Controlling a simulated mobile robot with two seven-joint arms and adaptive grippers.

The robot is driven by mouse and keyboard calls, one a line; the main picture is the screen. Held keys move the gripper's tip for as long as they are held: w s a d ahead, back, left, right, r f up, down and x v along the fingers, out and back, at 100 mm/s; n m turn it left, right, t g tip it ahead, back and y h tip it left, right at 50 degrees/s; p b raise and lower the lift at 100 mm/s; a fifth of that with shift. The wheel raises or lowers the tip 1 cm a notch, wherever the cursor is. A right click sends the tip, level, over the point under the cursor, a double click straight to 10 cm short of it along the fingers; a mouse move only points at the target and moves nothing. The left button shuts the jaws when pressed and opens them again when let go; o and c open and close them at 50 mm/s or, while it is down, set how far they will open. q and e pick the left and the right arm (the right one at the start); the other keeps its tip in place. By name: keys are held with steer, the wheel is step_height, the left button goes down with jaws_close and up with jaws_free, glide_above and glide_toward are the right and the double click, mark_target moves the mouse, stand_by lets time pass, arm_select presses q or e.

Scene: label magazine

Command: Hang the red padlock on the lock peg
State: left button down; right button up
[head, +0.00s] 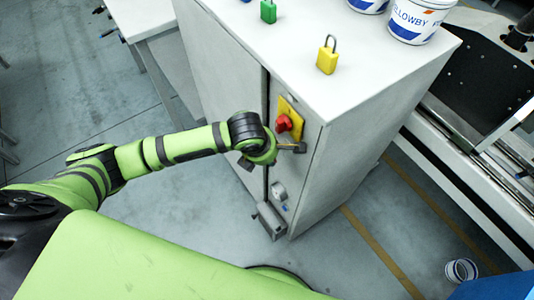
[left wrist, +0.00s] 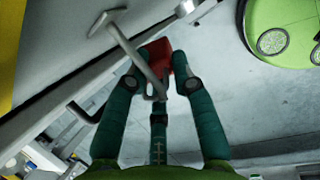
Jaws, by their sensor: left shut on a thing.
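The red padlock (left wrist: 161,51) is between the fingertips of my left gripper (left wrist: 159,80), which is shut on it. In the head view my left gripper (head: 262,157) is at the cabinet's front, and the padlock is hidden there. The lock peg (head: 299,148) sticks out of the cabinet front below the red switch. In the left wrist view the peg (left wrist: 133,52) is a grey bar with a flat plate at its far end. Its near end overlaps the padlock's shackle area. I cannot tell whether it passes through the shackle. My right gripper is not in view.
The grey cabinet (head: 230,45) carries a yellow padlock (head: 327,56), a green padlock (head: 268,11) and white tubs (head: 415,22) on top. A red rotary switch (head: 284,123) sits above the peg. A door handle (left wrist: 88,112) is near the left finger. The floor alongside is open.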

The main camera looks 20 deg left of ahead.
arm_select(q)
steer(key=shift+w+d+r, duration=0.1)
steer(key=shift+d+r, duration=0.2)
steer(key=shift+d, duration=0.1)
steer(key=c, duration=1)
jaws_free()
steer(key=shift+o, duration=0.2)
steer(key=shift+d, duration=0.1)
steer(key=shift+s+f, duration=0.15)
steer(key=shift+s, duration=0.05)
steer(key=shift+r, duration=0.35)
steer(key=s+a+r, duration=0.2)
steer(key=s+a, duration=0.2)
steer(key=s, duration=0.8)
steer(key=shift+s+a, duration=0.15)
steer(key=shift+a, duration=0.05)
